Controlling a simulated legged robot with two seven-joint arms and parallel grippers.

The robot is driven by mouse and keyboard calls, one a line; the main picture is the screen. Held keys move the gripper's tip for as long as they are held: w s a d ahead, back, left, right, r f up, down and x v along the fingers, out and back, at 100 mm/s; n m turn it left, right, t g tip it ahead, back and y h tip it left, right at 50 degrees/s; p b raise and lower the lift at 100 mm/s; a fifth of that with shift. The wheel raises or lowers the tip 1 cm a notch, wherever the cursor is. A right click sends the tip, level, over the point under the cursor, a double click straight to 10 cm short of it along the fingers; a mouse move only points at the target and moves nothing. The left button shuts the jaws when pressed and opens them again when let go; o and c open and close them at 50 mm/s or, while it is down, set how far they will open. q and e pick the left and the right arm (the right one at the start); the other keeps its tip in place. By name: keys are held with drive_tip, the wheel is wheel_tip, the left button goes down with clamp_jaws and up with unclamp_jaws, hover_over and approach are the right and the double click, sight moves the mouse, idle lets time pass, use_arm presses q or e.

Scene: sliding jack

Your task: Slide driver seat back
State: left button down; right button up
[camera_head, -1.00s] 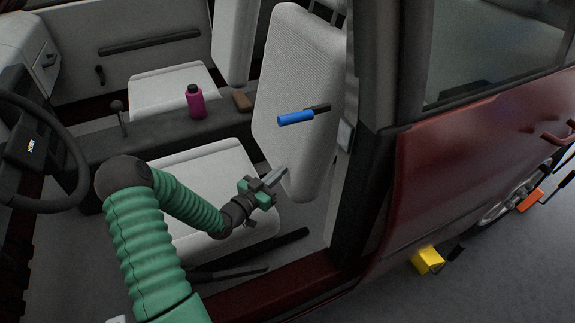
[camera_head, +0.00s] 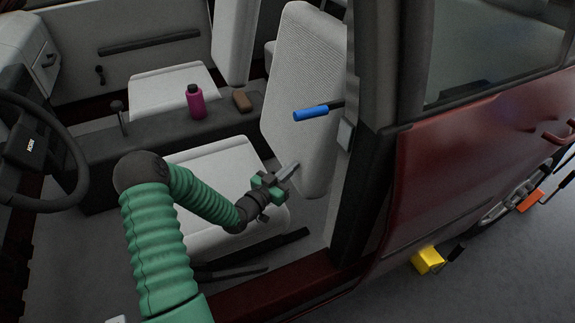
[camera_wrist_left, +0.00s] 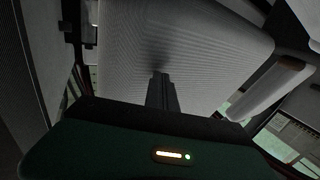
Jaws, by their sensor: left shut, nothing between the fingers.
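The driver seat is pale grey-white. Its backrest (camera_head: 300,75) and cushion (camera_head: 215,160) stand in the open doorway in the head view. A blue-ended lever (camera_head: 312,113) sticks out across the side of the backrest. My left gripper (camera_head: 292,168) is shut and empty, its tips at the lower front of the backrest; they look to be touching it. In the left wrist view the shut fingers (camera_wrist_left: 160,88) point at the textured backrest (camera_wrist_left: 190,45), which fills the upper middle. My right gripper is not in view.
A magenta bottle (camera_head: 195,101) and a brown block (camera_head: 242,100) sit on the centre console. The steering wheel (camera_head: 40,150) is at the left. The dark door pillar (camera_head: 372,140) stands right of the backrest. A yellow block (camera_head: 427,260) is outside.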

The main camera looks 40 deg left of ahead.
use_arm(q)
drive_tip(key=shift+w+d+b, duration=0.1)
drive_tip(key=shift+w+d, duration=0.3)
drive_tip(key=shift+w, duration=0.35)
drive_tip(key=shift+w+d+b, duration=0.1)
drive_tip(key=shift+w+d, duration=0.3)
drive_tip(key=shift+w, duration=0.4)
drive_tip(key=shift+w+d+b, duration=0.1)
drive_tip(key=shift+w+d, duration=0.3)
drive_tip(key=shift+w, duration=0.35)
drive_tip(key=p, duration=0.2)
approach(302, 167)
drive_tip(key=shift+w+d+r, duration=0.1)
drive_tip(key=shift+w+d, duration=0.05)
drive_tip(key=shift+w, duration=0.75)
